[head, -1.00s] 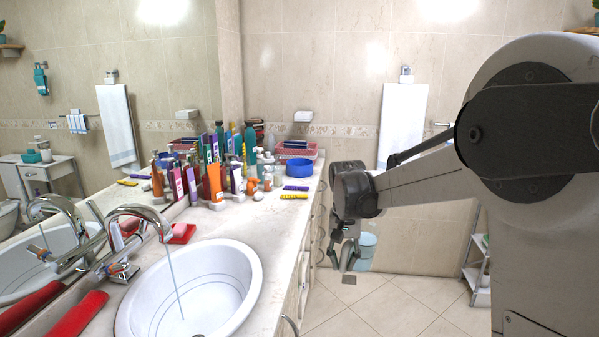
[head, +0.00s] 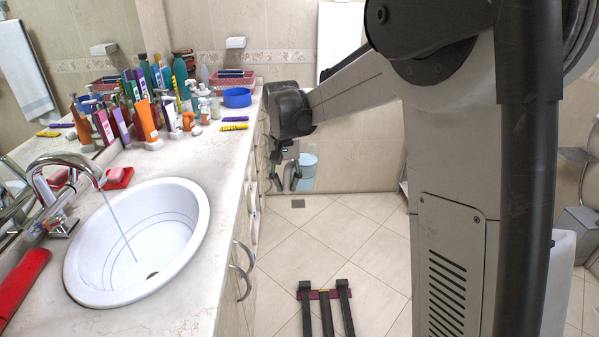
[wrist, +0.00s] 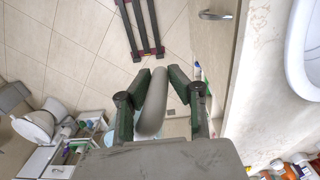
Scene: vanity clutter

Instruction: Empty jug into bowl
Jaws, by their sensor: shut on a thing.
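My gripper (wrist: 152,92) hangs beside the counter front, past its right edge, in the head view (head: 288,180). In the wrist view its dark green fingers are closed around a smooth grey rounded piece (wrist: 152,108). It may be part of the jug, but I cannot make out a whole jug. A blue bowl (head: 237,97) stands on the far end of the counter, apart from my gripper. A pale blue vessel (head: 308,160) shows behind my gripper; its link to the held piece is unclear.
The white sink (head: 190,195) has water running from its tap (head: 75,170). Several bottles and tubes (head: 147,120) crowd the counter's far left. A toothbrush-like yellow item (head: 234,126) lies before the bowl. Drawer handles (head: 243,268) stick out from the counter front.

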